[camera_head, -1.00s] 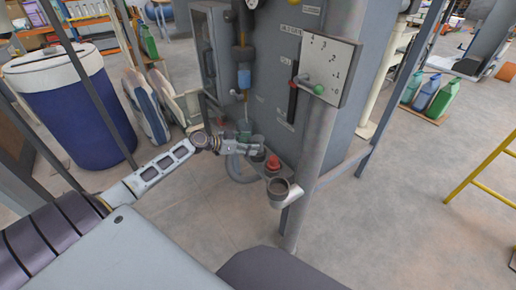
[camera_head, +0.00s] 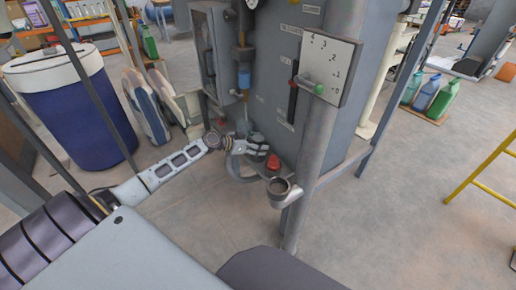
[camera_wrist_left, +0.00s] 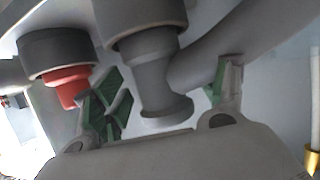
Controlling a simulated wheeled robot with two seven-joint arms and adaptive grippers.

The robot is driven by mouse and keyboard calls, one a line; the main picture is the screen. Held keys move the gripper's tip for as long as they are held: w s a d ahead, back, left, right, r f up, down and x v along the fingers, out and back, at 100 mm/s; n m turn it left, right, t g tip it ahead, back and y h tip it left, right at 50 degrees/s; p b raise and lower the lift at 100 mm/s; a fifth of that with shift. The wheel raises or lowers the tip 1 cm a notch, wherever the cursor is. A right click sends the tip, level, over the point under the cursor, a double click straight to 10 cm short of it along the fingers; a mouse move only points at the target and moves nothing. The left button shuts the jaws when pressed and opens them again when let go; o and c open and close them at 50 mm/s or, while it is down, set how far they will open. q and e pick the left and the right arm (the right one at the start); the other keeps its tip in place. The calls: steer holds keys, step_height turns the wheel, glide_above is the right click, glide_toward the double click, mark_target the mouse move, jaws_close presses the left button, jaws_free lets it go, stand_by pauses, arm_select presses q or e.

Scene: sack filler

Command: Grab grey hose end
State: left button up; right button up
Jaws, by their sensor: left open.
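The grey hose end (camera_wrist_left: 155,80) is a thick grey coupling that shows in the left wrist view, with a flared lip at its lower end. My left gripper (camera_wrist_left: 165,95) is open, with one green-padded finger on each side of the hose end. I cannot tell whether either finger touches it. In the head view my left gripper (camera_head: 253,147) is at the foot of the grey machine and partly covers the hose end there. The grey hose (camera_head: 238,172) curves below the gripper. My right gripper is not in view.
A red hose end (camera_head: 273,162) under a dark collar is close beside; in the wrist view the red end (camera_wrist_left: 70,88) is near the left finger. An empty cup-shaped holder (camera_head: 279,188) juts from the grey post (camera_head: 312,140).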

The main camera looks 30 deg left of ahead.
arm_select(q)
steer(key=c, duration=1.2)
steer(key=shift+r, duration=0.1)
steer(key=shift+r, duration=0.4)
step_height(320, 180, up, 9)
steer(key=shift+r+p, duration=0.1)
steer(key=shift+p, duration=0.8)
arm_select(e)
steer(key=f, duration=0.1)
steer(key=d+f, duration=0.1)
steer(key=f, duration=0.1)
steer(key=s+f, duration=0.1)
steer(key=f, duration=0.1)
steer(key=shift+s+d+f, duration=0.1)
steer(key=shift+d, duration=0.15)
